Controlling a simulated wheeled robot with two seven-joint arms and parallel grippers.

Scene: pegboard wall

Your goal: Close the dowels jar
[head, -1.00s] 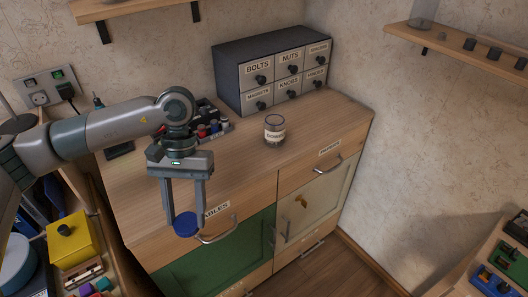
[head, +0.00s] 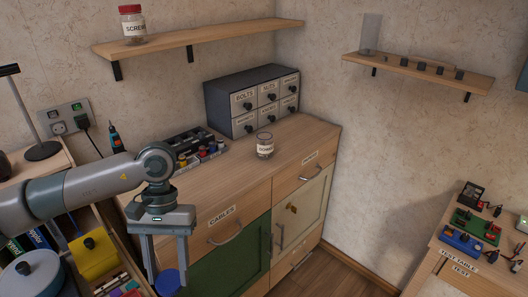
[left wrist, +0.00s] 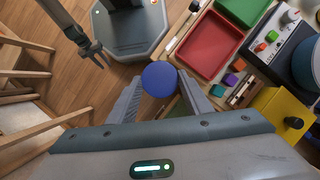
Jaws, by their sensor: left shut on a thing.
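The open glass jar (head: 265,146) stands upright on the wooden cabinet top (head: 240,172), in front of the small drawer unit. Its label is small, and no lid shows on it. My left gripper (head: 167,272) points down in front of the cabinet, left of the jar and lower than it. It is shut on a round blue lid (head: 167,283). The lid also shows in the left wrist view (left wrist: 160,79) between the two fingertips. An arm end that looks like my right gripper (left wrist: 96,54) shows at the upper left there; its opening is unclear.
The drawer unit (head: 252,101) and a tray of small parts (head: 197,150) stand at the back of the cabinet. A jar with a red lid (head: 132,25) is on the upper shelf (head: 200,38). The cabinet top around the glass jar is clear.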

